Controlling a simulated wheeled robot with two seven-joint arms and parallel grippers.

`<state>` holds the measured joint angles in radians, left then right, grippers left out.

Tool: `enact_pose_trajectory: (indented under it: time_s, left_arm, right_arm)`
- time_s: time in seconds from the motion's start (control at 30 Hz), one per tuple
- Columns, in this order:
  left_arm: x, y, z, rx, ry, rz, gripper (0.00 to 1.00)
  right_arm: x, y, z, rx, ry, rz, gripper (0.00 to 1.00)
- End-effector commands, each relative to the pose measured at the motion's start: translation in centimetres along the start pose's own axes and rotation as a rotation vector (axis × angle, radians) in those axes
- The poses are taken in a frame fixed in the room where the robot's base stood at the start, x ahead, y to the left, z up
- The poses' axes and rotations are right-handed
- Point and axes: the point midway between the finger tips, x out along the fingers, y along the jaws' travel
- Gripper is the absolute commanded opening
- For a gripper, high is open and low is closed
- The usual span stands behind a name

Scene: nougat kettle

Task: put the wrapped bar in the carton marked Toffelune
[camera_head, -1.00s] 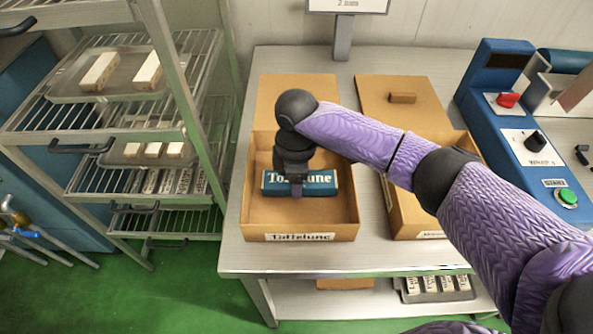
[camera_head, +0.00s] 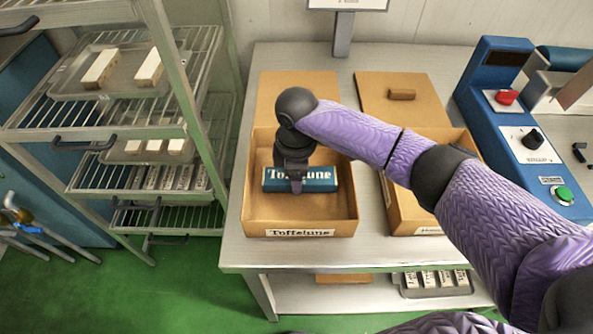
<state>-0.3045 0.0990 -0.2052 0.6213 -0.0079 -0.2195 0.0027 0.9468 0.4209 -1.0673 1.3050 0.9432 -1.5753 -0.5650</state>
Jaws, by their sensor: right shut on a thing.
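The wrapped bar (camera_head: 322,179) is blue with white lettering that reads Toffelune, partly hidden by my gripper. It is inside the open carton marked Toffelune (camera_head: 301,232), lying level left to right; I cannot tell whether it touches the carton's floor. My right gripper (camera_head: 296,186) reaches down into the carton from above and is shut on the middle of the bar. My left gripper is not in view.
A second open carton (camera_head: 409,215) stands just to the right, partly behind my right arm. A brown bar (camera_head: 402,95) lies on its raised lid. A blue machine (camera_head: 515,150) stands at the right. A wire rack (camera_head: 130,125) with trays stands at the left.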

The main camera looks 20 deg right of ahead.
Motion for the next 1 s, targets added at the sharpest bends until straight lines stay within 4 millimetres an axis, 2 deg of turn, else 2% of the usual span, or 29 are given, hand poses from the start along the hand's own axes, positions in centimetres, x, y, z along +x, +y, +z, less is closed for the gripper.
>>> enact_pose_trajectory:
  time_s: [0.17,1.0]
  left_arm:
    - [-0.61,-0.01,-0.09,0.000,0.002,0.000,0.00]
    - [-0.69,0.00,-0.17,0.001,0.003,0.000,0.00]
  right_arm:
    - [0.02,-0.04,0.00,0.000,0.001,-0.001,0.00]
    - [0.73,0.01,-0.02,0.000,0.000,0.000,0.00]
